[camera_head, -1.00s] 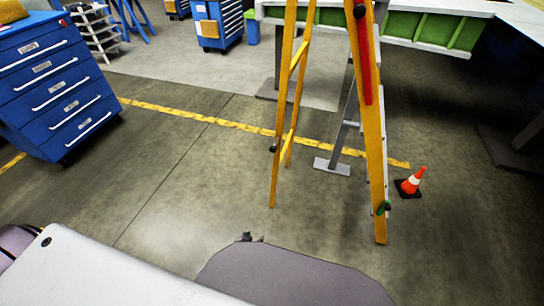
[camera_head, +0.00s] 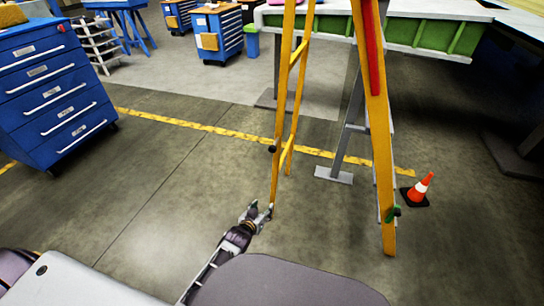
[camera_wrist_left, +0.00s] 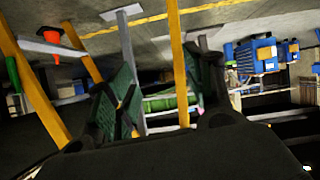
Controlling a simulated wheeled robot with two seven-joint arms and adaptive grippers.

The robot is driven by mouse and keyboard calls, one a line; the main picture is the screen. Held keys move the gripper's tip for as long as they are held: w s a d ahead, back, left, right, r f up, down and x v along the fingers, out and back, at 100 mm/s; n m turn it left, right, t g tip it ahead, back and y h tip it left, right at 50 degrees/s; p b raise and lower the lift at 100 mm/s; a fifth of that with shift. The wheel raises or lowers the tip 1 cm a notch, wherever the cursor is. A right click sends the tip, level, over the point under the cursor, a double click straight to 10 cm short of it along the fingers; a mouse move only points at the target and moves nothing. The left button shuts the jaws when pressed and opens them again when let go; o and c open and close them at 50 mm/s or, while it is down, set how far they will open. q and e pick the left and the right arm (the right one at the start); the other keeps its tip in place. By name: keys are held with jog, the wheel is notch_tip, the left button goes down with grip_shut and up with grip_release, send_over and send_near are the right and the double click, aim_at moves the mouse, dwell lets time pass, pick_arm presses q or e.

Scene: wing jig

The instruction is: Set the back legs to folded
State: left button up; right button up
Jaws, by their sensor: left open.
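A yellow stepladder stands upright with its legs spread. Its thin back legs (camera_head: 281,140) are at the left in the head view, joined by yellow crossbars. The thicker front rail (camera_head: 375,120), with a red strip, is at the right. My left gripper (camera_head: 262,212) is at the lower end of the nearer back leg, close beside it. In the left wrist view, which is upside down, the gripper (camera_wrist_left: 165,95) is open, and a yellow leg (camera_wrist_left: 179,62) shows between its fingers. I cannot tell whether they touch it. My right gripper is not in view.
An orange and white cone (camera_head: 421,188) stands right of the ladder. A workbench with green panels (camera_head: 400,30) is behind it. A blue drawer cabinet (camera_head: 50,95) is at the left. The floor between cabinet and ladder is clear.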

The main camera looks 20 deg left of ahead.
pick_arm(q)
jog(key=w+r+t+b, duration=0.35)
jog(key=r+b, duration=0.25)
jog(key=r, duration=0.2)
jog(key=n+t+b, duration=0.2)
jog(key=b, duration=0.3)
send_near(272, 152)
jog(key=s, duration=0.3)
jog(key=shift+r+b, duration=0.15)
jog(key=shift+b, duration=0.25)
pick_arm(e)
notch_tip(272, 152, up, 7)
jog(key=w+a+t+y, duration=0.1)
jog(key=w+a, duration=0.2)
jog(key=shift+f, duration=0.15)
pick_arm(q)
jog(key=shift+w, duration=0.15)
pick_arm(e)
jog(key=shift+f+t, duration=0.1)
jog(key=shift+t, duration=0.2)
pick_arm(q)
jog(key=shift+w+d+b, duration=0.2)
jog(key=shift+w+b, duration=1.9)
jog(key=shift+w, duration=4.65)
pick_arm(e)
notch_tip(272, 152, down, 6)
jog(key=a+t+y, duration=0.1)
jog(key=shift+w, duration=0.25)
